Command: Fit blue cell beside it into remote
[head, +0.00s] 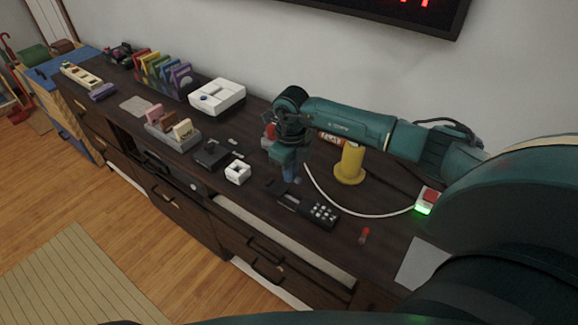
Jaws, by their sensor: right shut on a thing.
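The black remote (324,213) lies on the dark cabinet top, with pale round buttons on its right part and a dark recess at its left end. My right gripper (288,164) reaches in from the right and points down just above and behind the remote's left end. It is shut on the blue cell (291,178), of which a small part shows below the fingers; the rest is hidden. I cannot tell whether the cell touches the cabinet top. A small dark piece (273,186) lies left of the remote. My left gripper is not in view.
A yellow cylinder on a round base (350,165) stands behind the remote. A white cable runs to a red-topped box (427,200). The cabinet's front edge is close.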

